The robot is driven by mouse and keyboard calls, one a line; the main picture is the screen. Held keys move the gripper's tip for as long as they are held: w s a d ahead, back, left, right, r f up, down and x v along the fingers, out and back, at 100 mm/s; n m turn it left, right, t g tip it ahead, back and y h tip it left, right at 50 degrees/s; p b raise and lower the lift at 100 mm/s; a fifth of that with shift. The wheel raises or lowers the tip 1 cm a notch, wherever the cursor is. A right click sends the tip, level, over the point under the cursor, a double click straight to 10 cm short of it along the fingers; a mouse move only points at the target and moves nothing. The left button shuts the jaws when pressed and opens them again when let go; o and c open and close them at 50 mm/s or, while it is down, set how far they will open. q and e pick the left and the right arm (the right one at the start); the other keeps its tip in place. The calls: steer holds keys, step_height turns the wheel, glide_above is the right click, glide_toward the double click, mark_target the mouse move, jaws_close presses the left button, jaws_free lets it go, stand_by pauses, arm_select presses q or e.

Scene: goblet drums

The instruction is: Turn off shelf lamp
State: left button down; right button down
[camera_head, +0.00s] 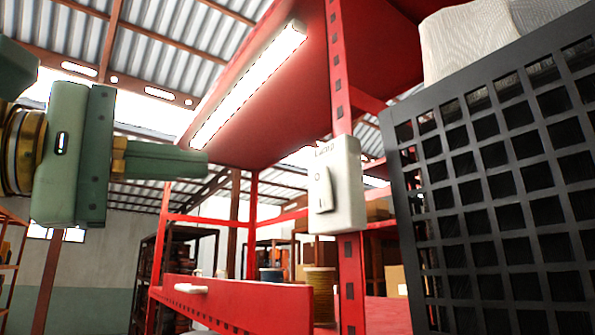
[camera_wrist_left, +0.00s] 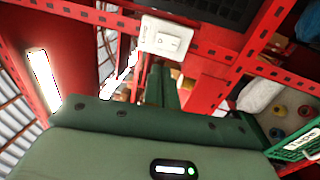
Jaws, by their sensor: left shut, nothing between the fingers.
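The shelf lamp (camera_head: 250,85) is a long white tube under the red top shelf, and it is lit. It also glows in the left wrist view (camera_wrist_left: 43,80). A white switch box (camera_head: 348,188) marked "Lamp" is fixed to the red shelf post, with a rocker on its front face. The switch box also shows in the left wrist view (camera_wrist_left: 165,37), just beyond the fingertips. My left gripper (camera_head: 203,164) is green, shut and empty. It points right toward the switch, with a visible gap in the head view. My right gripper is not in view.
A black mesh crate (camera_head: 400,190) with pale items on top stands close at the right of the switch. The red shelf post (camera_head: 340,80) rises behind the switch. A lower red shelf (camera_head: 250,300) carries spools. A green basket (camera_wrist_left: 292,150) shows at the right in the wrist view.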

mark_target(318, 178)
arm_select(q)
steer(key=shift+w+f, duration=0.1)
steer(key=shift+f, duration=0.05)
steer(key=shift+d, duration=0.1)
steer(key=p+x, duration=0.4)
steer(key=x, duration=0.8)
steer(key=shift+w+d, duration=0.25)
steer(key=shift+w, duration=0.05)
steer(key=shift+w+d, duration=0.35)
steer(key=shift+d, duration=0.1)
steer(key=shift+w+d+r+y+p, duration=0.1)
steer(key=shift+r+y+p, duration=0.3)
steer(key=shift+p, duration=0.55)
steer(key=shift+f, duration=0.1)
